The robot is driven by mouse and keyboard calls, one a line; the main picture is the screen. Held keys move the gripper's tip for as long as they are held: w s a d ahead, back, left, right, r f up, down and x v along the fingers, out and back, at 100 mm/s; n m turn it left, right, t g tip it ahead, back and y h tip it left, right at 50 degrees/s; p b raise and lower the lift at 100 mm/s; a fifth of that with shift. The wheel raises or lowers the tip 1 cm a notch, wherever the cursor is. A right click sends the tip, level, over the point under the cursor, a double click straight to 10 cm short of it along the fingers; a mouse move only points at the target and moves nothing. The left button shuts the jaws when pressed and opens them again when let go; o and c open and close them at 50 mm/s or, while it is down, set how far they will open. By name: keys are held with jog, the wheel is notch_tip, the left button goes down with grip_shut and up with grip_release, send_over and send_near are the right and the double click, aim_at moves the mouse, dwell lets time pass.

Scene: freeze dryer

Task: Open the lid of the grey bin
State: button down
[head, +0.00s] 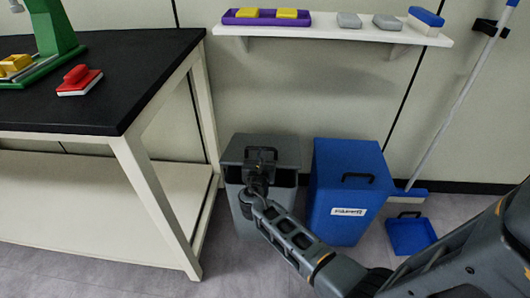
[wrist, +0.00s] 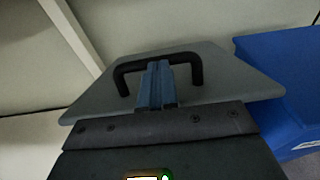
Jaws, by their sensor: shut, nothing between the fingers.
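The grey bin (head: 243,215) stands on the floor right of the bench. Its grey lid (head: 285,149) appears tilted up, with a dark gap under its front edge. The lid also fills the middle of the wrist view (wrist: 225,78), with a black loop handle (wrist: 197,74) on it. My gripper (head: 262,168) is at the front of the lid, by the handle. In the wrist view its fingers (wrist: 160,66) are shut together, with tips at the handle's bar between its two legs. Whether they touch the bar or lid is unclear. My gripper and wrist hide part of the bin's front.
A blue bin (head: 325,205) with a lid stands close on the right. A blue dustpan (head: 411,237) and a broom (head: 464,95) are further right. The black-topped bench (head: 110,115) is on the left. A wall shelf (head: 330,33) with several items hangs above.

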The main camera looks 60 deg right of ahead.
jog(key=shift+w+d+r+p, duration=0.1)
jog(key=shift+d+r+p, duration=0.05)
jog(key=shift+r+p, duration=0.35)
jog(key=shift+w+d+r+p, duration=0.1)
jog(key=shift+r+p, duration=0.2)
jog(key=shift+r, duration=0.25)
jog(key=d+r+y+p, duration=0.1)
jog(key=p, duration=0.2)
jog(key=d+r+y+p, duration=0.1)
jog(key=r+p, duration=0.1)
jog(key=p, duration=0.2)
jog(key=w+d+r+g+p, duration=0.1)
jog(key=r+p, duration=0.1)
jog(key=p, duration=0.1)
jog(key=shift+d+y+p, duration=0.15)
jog(key=shift+y+p, duration=0.2)
jog(key=shift+y, duration=0.05)
jog(key=w+d+r+p, duration=0.1)
jog(key=w+d+r, duration=0.3)
jog(key=d, duration=0.5)
jog(key=w+d+r+y+p, duration=0.1)
jog(key=w+d+r, duration=0.2)
jog(key=d, duration=0.6)
jog(key=shift+w+d+r+g, duration=0.25)
jog(key=shift+w+r+g, duration=0.1)
jog(key=shift+r, duration=0.25)
